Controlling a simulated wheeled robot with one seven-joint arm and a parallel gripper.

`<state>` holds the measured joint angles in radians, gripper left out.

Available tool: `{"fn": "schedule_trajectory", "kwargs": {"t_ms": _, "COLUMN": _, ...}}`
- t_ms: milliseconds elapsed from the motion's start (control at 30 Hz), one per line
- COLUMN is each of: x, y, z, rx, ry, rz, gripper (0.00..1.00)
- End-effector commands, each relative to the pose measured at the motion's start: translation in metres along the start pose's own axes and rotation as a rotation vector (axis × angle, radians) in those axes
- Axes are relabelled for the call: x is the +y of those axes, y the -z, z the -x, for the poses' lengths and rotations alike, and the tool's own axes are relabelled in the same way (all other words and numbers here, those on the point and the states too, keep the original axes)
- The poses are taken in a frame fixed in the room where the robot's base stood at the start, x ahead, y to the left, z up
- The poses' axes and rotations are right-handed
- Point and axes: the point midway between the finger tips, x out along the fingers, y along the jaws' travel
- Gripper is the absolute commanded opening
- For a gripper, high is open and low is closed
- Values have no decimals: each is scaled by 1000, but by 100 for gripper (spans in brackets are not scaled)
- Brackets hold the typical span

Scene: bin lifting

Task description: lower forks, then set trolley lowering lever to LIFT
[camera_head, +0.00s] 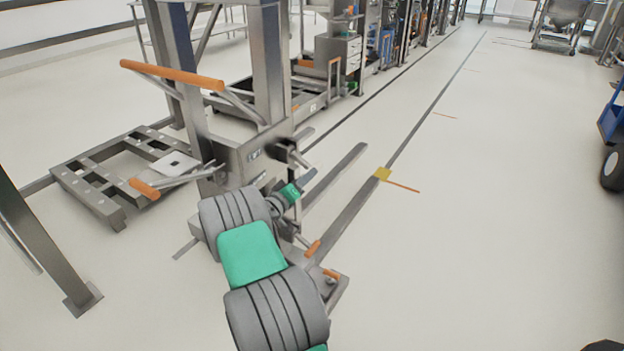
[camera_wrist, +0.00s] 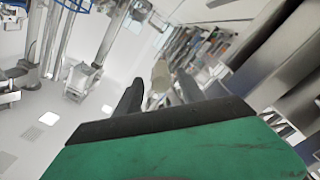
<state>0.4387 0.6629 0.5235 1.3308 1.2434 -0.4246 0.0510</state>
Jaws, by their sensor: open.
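The grey metal trolley (camera_head: 238,158) stands left of centre in the head view, with an orange push bar (camera_head: 172,76) on top. An orange-tipped lever (camera_head: 147,189) sticks out on its left side. Two smaller orange-tipped pieces (camera_head: 312,248) show low on its right side; which one sets lowering I cannot tell. The long forks (camera_head: 334,180) reach away to the upper right, low over the floor; their exact height is unclear. My gripper (camera_head: 309,177) is beside the trolley's body, in front of the mast. In the wrist view its two dark fingers (camera_wrist: 158,94) are apart with nothing visibly between them.
A flat grey frame (camera_head: 100,165) lies left of the trolley. A post with a foot plate (camera_head: 82,297) stands at the lower left. Shelving with drawers (camera_head: 338,50) lines the back. A blue wheeled thing (camera_head: 612,125) is at the right edge.

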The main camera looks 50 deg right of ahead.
Motion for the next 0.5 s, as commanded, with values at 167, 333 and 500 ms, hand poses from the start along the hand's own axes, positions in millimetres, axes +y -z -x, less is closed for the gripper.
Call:
{"fn": "schedule_trajectory", "kwargs": {"t_ms": 167, "x": -1, "y": -1, "z": -33, "rx": -1, "ry": -1, "rz": -2, "gripper": 47}}
{"fn": "schedule_trajectory", "kwargs": {"t_ms": 333, "x": -1, "y": 0, "z": -45, "rx": 0, "ry": 2, "rz": -1, "gripper": 47}}
{"fn": "schedule_trajectory", "kwargs": {"t_ms": 500, "x": -1, "y": 1, "z": -45, "rx": 0, "ry": 3, "rz": 0, "gripper": 47}}
